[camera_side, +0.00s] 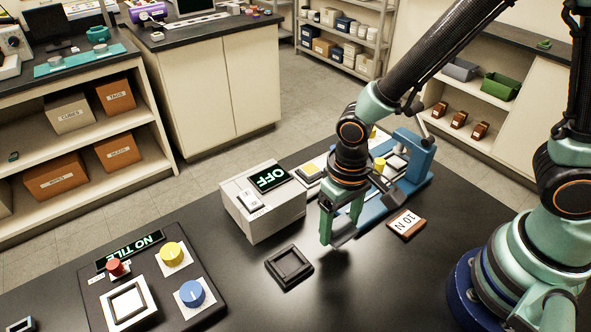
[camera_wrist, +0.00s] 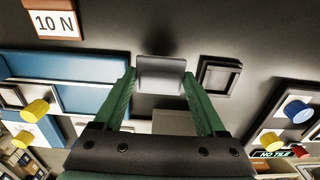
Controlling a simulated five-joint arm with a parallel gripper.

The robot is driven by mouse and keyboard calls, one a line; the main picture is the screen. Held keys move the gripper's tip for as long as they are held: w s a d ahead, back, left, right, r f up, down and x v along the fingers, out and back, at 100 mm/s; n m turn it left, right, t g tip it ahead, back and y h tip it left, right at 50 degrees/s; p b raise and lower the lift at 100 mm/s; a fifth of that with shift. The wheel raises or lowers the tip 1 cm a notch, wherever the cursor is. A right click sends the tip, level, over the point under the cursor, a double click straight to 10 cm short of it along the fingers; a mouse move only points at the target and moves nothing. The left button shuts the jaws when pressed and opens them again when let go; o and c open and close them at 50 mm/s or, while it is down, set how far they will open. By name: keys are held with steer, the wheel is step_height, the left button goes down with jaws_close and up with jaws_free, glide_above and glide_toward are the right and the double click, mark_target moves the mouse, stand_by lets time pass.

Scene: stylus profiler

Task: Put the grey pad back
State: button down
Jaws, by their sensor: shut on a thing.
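The grey pad (camera_wrist: 160,73) is between the fingertips of my gripper (camera_wrist: 160,82) in the wrist view. My gripper is shut on it. In the side view, my gripper (camera_side: 341,228) points down over the black bench, and the pad (camera_side: 344,236) shows as a dark grey piece between the green fingers, partly hidden. The pad looks a little above the bench, with a dark shadow below. An empty black square tray with a raised rim (camera_side: 273,263) lies on the bench, left of my gripper; it shows right of the pad in the wrist view (camera_wrist: 203,78).
A white box with an OFF display (camera_side: 270,216) stands behind the tray. A blue instrument (camera_side: 413,180) stands behind my gripper. A 10 N block (camera_side: 406,224) lies to the right. A NO TILE panel (camera_side: 205,312) with knobs is front left. Bare bench surrounds the tray.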

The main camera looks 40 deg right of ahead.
mark_target(338, 237)
steer(key=shift+f, duration=2.05)
steer(key=shift+c, duration=1.1)
jaws_free()
steer(key=shift+f, duration=0.15)
step_height(338, 237, up, 12)
steer(key=shift+f, duration=0.2)
steer(key=shift+w+d+r, duration=0.1)
steer(key=shift+d+r, duration=0.05)
steer(key=shift+r, duration=0.4)
steer(key=w+d+r+t, duration=0.1)
steer(key=d+r+t, duration=0.4)
steer(key=d+r, duration=0.7)
steer(key=shift+w+d+t, duration=0.3)
steer(key=shift+w+d, duration=0.1)
steer(key=shift+d, duration=0.75)
